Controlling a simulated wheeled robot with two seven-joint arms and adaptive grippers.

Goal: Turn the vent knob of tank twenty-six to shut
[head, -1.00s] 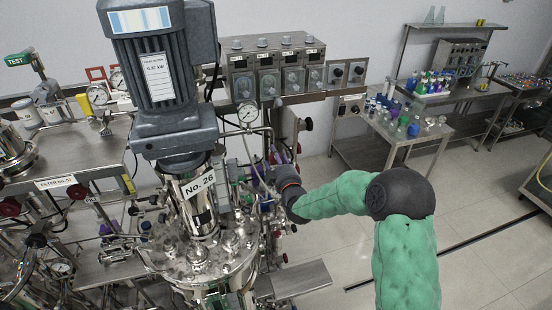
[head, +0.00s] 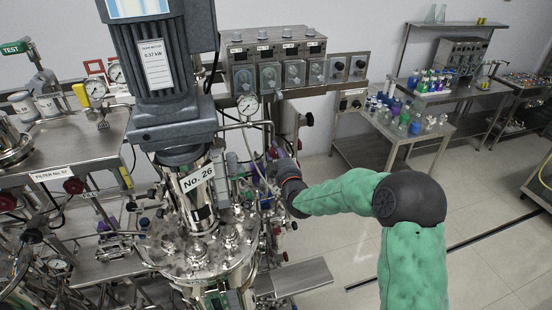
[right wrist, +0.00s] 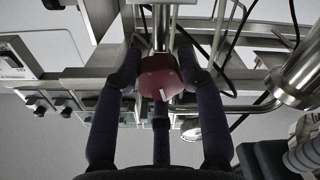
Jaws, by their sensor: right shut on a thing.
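Tank twenty-six (head: 205,262) stands left of centre in the head view, with a "No. 26" label (head: 198,178) under its large grey motor (head: 160,75). My right gripper (head: 264,170) reaches in from the right beside the tank's upper fittings; its fingers are hard to make out there. In the right wrist view, my right gripper (right wrist: 158,62) is shut on a dark red knob (right wrist: 158,80) with a white mark on its face. The knob sits on a steel stem between the fingers. In the head view the knob cannot be told apart. My left gripper is not in view.
A pressure gauge (head: 248,104) and thin hoses stand close to my right gripper. A steel pipe (right wrist: 305,75) lies right of the fingers in the wrist view. A filter skid (head: 60,155) is at left. Open floor (head: 330,225) lies to the right.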

